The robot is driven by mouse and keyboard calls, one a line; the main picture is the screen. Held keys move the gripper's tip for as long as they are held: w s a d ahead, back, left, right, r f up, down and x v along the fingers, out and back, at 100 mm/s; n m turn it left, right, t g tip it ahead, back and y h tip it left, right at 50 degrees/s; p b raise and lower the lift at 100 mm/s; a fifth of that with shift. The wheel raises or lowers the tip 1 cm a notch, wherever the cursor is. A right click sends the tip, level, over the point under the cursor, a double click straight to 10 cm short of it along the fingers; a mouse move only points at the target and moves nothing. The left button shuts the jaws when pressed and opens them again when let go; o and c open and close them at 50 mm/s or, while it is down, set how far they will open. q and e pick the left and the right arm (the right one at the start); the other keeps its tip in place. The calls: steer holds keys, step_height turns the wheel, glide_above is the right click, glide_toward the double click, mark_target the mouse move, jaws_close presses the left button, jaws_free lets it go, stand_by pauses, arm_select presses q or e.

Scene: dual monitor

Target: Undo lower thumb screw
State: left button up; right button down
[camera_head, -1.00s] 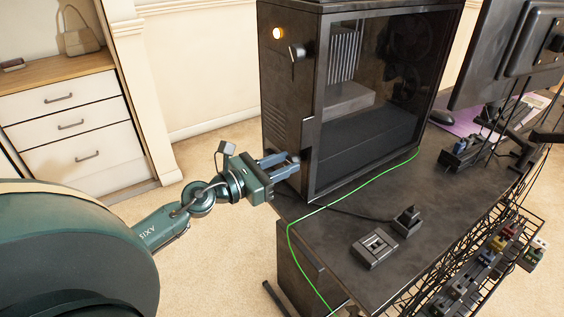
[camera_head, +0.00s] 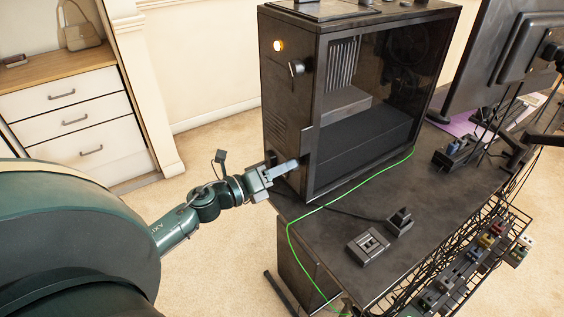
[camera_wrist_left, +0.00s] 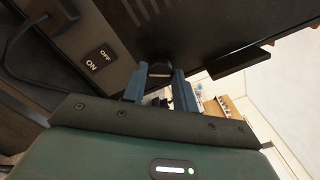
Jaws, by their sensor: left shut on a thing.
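The black computer case (camera_head: 291,125) stands upright on the dark desk. My left gripper (camera_head: 296,164) is at the lower part of the case's rear edge, below the upper thumb screw (camera_head: 297,68). In the left wrist view, the gripper's two blue fingers (camera_wrist_left: 160,80) are on either side of the dark lower thumb screw (camera_wrist_left: 160,70), shut on it. In the head view, the fingers hide this screw. The case's side panel (camera_head: 365,110) is see-through and looks closed. My right gripper is not in view.
A green cable (camera_head: 340,196) runs across the desk (camera_head: 330,245) in front of the case. A socket block (camera_head: 368,246) and a black plug (camera_head: 400,221) sit on the desk. An ON/OFF switch (camera_wrist_left: 98,60) shows near the gripper. A monitor (camera_head: 500,55) stands at right.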

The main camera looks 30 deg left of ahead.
arm_select(q)
steer(key=n+p, duration=0.7)
steer(key=n, duration=0.5)
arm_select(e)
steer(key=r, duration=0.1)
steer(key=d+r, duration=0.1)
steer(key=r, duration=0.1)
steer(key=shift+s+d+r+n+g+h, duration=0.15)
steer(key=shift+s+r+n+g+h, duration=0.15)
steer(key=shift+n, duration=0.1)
arm_select(q)
steer(key=shift+f, duration=0.1)
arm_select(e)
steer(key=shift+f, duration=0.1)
arm_select(q)
steer(key=o, duration=1)
steer(key=shift+c, duration=0.2)
steer(key=b+v, duration=0.1)
steer(key=v, duration=1.2)
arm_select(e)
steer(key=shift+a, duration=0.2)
